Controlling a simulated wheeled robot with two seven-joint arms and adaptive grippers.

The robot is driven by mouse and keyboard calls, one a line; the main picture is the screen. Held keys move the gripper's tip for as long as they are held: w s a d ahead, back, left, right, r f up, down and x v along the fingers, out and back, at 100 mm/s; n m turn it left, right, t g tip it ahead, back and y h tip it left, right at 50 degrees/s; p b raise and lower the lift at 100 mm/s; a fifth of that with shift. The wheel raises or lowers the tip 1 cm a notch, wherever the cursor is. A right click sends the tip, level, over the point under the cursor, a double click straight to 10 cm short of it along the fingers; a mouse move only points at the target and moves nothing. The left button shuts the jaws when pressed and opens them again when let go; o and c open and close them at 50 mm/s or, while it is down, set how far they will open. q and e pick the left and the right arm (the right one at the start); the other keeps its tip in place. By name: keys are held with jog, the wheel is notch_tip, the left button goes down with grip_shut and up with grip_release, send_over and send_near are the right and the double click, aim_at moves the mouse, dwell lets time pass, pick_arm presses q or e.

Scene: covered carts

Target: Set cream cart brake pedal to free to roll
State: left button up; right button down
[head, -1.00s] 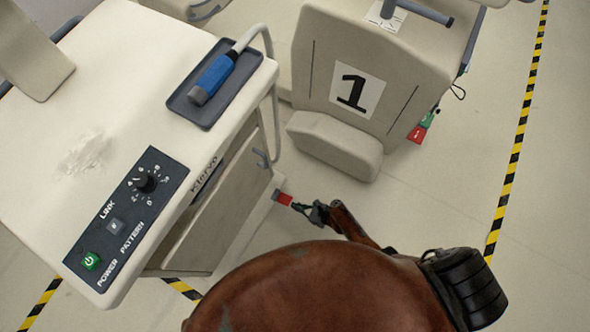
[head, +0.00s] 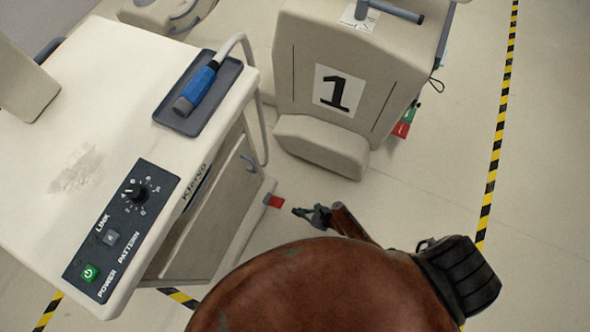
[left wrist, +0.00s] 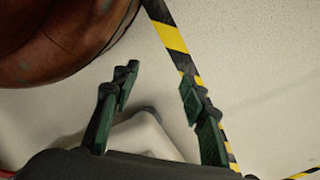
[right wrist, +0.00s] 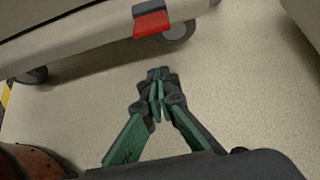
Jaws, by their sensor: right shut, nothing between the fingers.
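The cream cart (head: 100,60) stands at the left of the head view. Its red brake pedal (head: 276,202) sticks out on a grey mount at the lower corner near the floor. The right wrist view shows the red pedal (right wrist: 151,23) at the top, beside a caster. My right gripper (head: 297,212) is shut and empty, a small gap right of the pedal; in its wrist view the closed fingertips (right wrist: 158,75) are below the pedal, over floor. My left gripper (left wrist: 157,80) is open and empty in its wrist view. It is not visible in the head view.
A beige unit marked 1 (head: 300,60) stands behind, with red and green tabs (head: 403,124) low on its right side. A blue-handled tool (head: 197,88) lies in a tray on the cart. Yellow-black tape (head: 497,140) marks the floor. Open floor lies to the right.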

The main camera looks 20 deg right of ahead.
pick_arm(q)
jog(key=s+a+f+p, duration=0.1)
jog(key=s+f+p, duration=0.1)
jog(key=s+f, duration=0.3)
jog(key=shift+a+f+p, duration=0.2)
jog(key=shift+f+p, duration=0.1)
jog(key=shift+f, duration=0.3)
pick_arm(e)
jog(key=v, duration=0.5)
jog(key=shift+r, duration=0.2)
